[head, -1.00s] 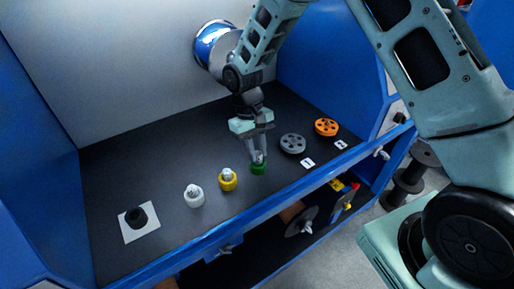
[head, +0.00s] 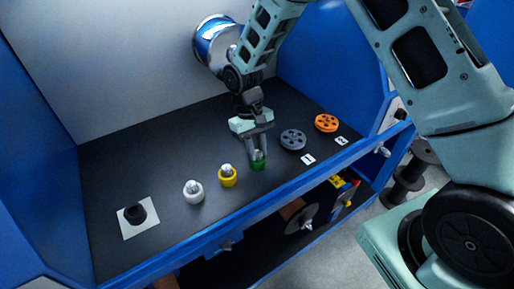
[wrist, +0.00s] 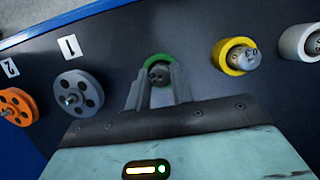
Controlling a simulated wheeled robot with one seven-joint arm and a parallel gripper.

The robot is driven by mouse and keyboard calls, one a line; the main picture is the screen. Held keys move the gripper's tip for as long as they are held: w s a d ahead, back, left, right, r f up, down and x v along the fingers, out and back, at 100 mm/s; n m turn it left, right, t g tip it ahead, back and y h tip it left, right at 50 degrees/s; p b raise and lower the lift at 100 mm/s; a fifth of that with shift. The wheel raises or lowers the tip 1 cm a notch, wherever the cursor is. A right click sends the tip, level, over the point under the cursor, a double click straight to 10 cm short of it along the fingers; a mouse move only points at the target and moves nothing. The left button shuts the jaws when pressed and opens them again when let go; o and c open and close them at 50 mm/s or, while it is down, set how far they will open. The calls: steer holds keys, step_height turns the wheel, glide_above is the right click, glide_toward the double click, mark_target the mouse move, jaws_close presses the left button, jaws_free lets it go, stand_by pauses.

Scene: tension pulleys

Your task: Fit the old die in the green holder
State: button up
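The green holder (head: 258,166) stands on the dark bench top, right of the yellow holder. In the wrist view it shows as a green ring (wrist: 156,61) just beyond my fingertips. My gripper (head: 258,152) points down over it. Its two fingers, also in the wrist view (wrist: 160,78), lie against both sides of a small grey metal die (wrist: 159,73). The die's lower end is at the green ring; the fingers partly hide it, and I cannot tell how deep it sits.
The yellow holder (head: 228,182) and white holder (head: 193,197) each hold a metal die. A black round piece (head: 135,213) lies on a white square. Grey (head: 293,139) and orange (head: 326,123) pulleys lie to the right. A blue front rail (head: 285,183) edges the bench.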

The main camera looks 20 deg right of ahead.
steer(key=o, duration=0.4)
steer(key=b+v, duration=0.2)
steer(key=v, duration=1.5)
steer(key=shift+r+b, duration=0.15)
steer(key=shift+b, duration=0.25)
steer(key=shift+a, duration=0.1)
